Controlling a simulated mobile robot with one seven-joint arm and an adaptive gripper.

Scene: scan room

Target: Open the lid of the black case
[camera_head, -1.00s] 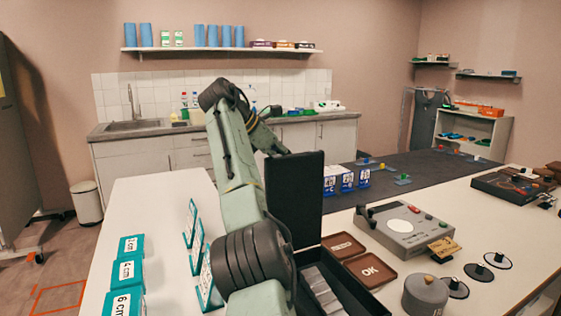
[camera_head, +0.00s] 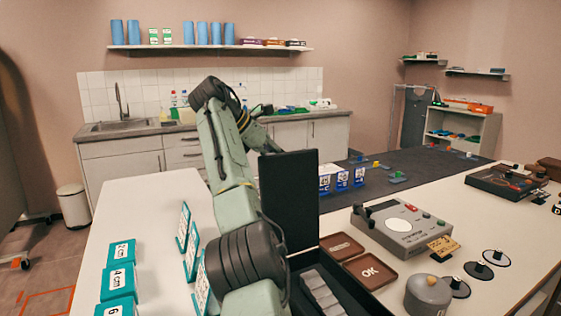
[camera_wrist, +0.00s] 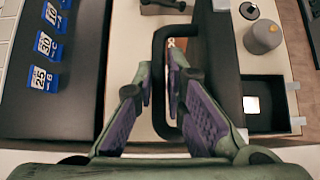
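The black case (camera_head: 372,305) stands on the white table, with grey strips inside its base. Its lid (camera_head: 304,195) is raised and stands about upright. In the wrist view the dark lid (camera_wrist: 222,75) is right of my fingers, with a black loop handle (camera_wrist: 160,125). In the head view my arm reaches up behind the lid, and the lid hides the fingertips.
Two brown trays (camera_head: 369,271), a grey device (camera_head: 400,228) and a grey canister (camera_head: 428,295) lie right of the case. Teal cards (camera_head: 117,281) stand left of my arm. Blue cards (camera_head: 342,178) stand on the dark mat (camera_head: 425,172) behind.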

